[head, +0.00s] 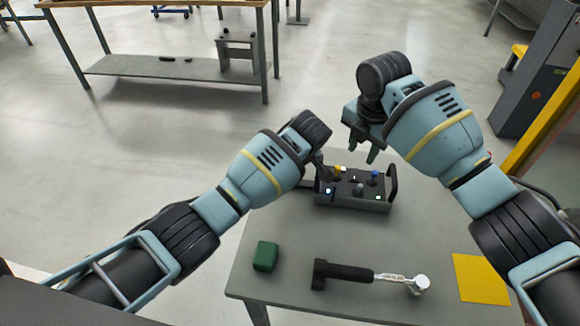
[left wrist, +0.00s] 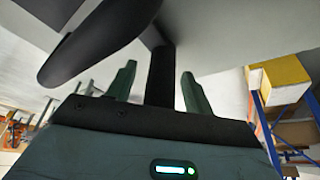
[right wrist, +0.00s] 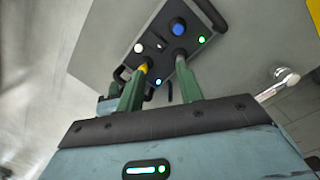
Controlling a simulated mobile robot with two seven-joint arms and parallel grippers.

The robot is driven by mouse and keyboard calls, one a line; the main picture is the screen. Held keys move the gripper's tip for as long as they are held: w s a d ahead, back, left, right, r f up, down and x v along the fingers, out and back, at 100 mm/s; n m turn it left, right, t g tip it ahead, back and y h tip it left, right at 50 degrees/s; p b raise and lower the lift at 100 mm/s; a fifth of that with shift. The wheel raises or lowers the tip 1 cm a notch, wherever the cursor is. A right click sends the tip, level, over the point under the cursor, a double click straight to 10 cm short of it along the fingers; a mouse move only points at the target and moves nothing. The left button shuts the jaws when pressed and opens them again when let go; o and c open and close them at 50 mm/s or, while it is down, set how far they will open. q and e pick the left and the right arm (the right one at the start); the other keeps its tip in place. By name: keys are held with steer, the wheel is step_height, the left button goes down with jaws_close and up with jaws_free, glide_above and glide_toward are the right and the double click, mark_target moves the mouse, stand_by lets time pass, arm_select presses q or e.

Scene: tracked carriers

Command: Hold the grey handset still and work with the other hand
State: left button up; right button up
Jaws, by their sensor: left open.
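The grey handset (head: 345,204) sits on the table, with black side handles, a blue knob (head: 375,175), a grey knob (head: 359,188), a yellow control (head: 338,170) and lit buttons. It also shows in the right wrist view (right wrist: 160,35). My left gripper (head: 319,168) is at the handset's left end, partly hidden by its own wrist. In the left wrist view its open fingers stand either side of a dark bar (left wrist: 161,75), apparently the left handle, with gaps visible. My right gripper (head: 362,146) is open and empty above the handset's back side, its fingers pointing down.
A green block (head: 265,256), a hammer (head: 350,272) with a black grip, and a yellow sheet (head: 480,279) lie on the front of the grey table (head: 290,240). A workbench (head: 160,66) stands further back. A grey cabinet with yellow framing is at the right.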

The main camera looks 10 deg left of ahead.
arm_select(q)
jaws_close()
arm_select(e)
steer(key=c, duration=0.7)
steer(key=shift+d+y, duration=0.1)
steer(key=shift+y, duration=0.2)
jaws_close()
steer(key=shift+w+d+r+m+y, duration=0.35)
steer(key=shift+d+r+m+y, duration=0.05)
steer(key=shift+d+m+y, duration=1.15)
steer(key=shift+w+d+r+m+y, duration=0.35)
steer(key=shift+d+m+y, duration=0.95)
steer(key=shift+m, duration=0.5)
steer(key=shift+w+d+r+m+y, duration=0.35)
steer(key=shift+d+r+m+y, duration=0.05)
steer(key=shift+d+m+y, duration=1.15)
steer(key=shift+a, duration=0.1)
